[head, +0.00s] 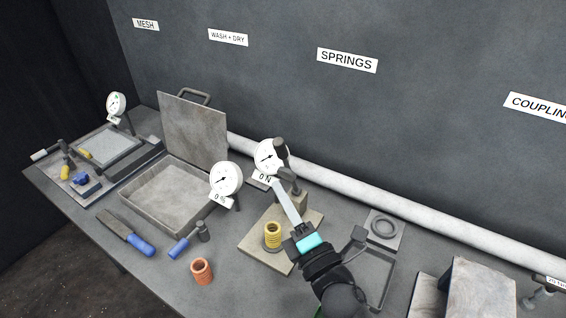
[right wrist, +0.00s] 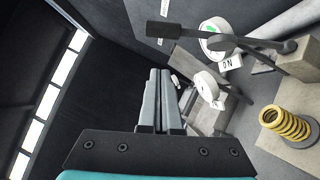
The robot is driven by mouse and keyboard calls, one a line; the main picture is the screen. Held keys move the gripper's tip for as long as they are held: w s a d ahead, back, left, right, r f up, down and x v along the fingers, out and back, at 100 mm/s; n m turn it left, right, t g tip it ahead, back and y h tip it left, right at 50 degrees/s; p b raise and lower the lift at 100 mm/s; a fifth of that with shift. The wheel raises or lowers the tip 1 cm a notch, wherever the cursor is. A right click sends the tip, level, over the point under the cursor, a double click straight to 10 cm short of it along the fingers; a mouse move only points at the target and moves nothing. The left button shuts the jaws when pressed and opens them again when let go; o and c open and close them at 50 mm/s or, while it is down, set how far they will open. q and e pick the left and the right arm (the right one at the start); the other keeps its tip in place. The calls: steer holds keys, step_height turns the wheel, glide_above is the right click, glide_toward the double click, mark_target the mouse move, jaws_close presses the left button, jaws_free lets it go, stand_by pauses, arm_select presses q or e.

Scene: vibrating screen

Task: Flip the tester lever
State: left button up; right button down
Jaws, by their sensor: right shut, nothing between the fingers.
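The spring tester stands near the middle of the bench, with a tan base plate (head: 255,247), a round dial (head: 268,156) reading "0 N" and a dark tester lever (head: 282,154) that stands up in the head view. In the right wrist view the lever (right wrist: 225,41) runs across the top right, apart from my fingers. A yellow spring (head: 272,236) stands upright on the plate; it also shows in the wrist view (right wrist: 290,124). My right gripper (head: 276,184) is shut and empty, its fingers pointing up beside the lever's post. My left gripper is out of view.
An open metal box (head: 165,210) with its lid up and a second dial (head: 226,179) stand left of the tester. An orange spring (head: 202,271) and a blue-handled tool (head: 138,244) lie near the front edge. A grey tray (head: 384,262) is on the right.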

steer(key=shift+w+d+r+p, duration=0.1)
steer(key=shift+w+r+p, duration=0.2)
steer(key=shift+w, duration=0.65)
steer(key=shift+w+d+r+p, duration=0.1)
steer(key=shift+w+r+p, duration=0.2)
steer(key=shift+w, duration=0.6)
steer(key=shift+w+r+p, duration=0.25)
steer(key=shift+w+r, duration=0.1)
steer(key=shift+w, duration=0.6)
steer(key=shift+w+d+r, duration=0.45)
steer(key=shift+w, duration=0.15)
steer(key=shift+w+d+r, duration=0.45)
steer(key=shift+w, duration=0.15)
